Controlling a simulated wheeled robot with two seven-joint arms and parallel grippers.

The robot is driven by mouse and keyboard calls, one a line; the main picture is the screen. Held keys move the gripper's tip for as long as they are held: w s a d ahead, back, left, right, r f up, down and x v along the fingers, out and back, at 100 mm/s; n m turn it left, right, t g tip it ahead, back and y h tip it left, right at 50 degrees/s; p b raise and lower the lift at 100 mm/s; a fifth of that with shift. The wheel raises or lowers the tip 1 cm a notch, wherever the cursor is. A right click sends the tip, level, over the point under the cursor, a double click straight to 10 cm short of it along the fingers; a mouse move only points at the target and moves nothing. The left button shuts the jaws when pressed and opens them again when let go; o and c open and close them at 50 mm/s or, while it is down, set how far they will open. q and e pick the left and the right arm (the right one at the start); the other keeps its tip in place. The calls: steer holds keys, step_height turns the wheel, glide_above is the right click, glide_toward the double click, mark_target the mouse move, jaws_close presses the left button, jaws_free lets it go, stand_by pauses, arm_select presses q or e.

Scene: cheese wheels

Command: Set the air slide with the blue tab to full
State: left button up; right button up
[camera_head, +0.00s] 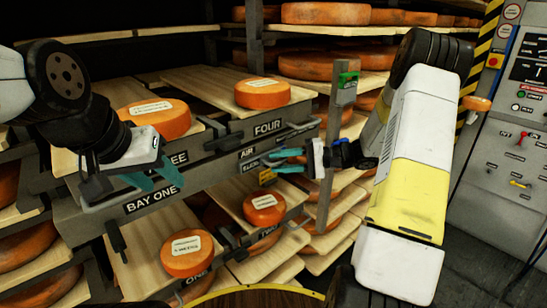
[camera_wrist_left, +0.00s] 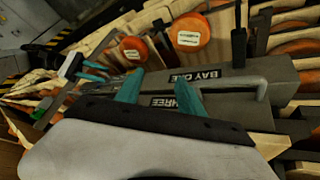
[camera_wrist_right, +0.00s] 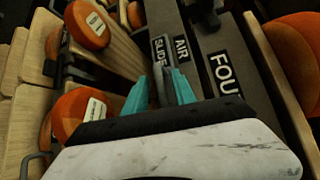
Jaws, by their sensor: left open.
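The air slide is on the grey front rail, beside the AIR (camera_head: 247,153) and SLIDE labels near the FOUR label. I cannot make out its blue tab; my right gripper's fingers cover that area. My right gripper (camera_head: 274,160) reaches in from the right with its teal fingers at the rail beside these labels. In the right wrist view its fingers (camera_wrist_right: 160,78) are close together over a dark part, and I cannot tell whether they hold it. My left gripper (camera_head: 158,178) is open and empty in front of the BAY ONE rail (camera_wrist_left: 225,78).
Orange cheese wheels (camera_head: 263,94) sit on wooden boards above and below the rail. A grey upright post (camera_head: 328,150) with a green top stands close to my right gripper. A control panel (camera_head: 510,150) with switches is at the far right.

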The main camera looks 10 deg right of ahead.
jaws_close()
stand_by(1.4)
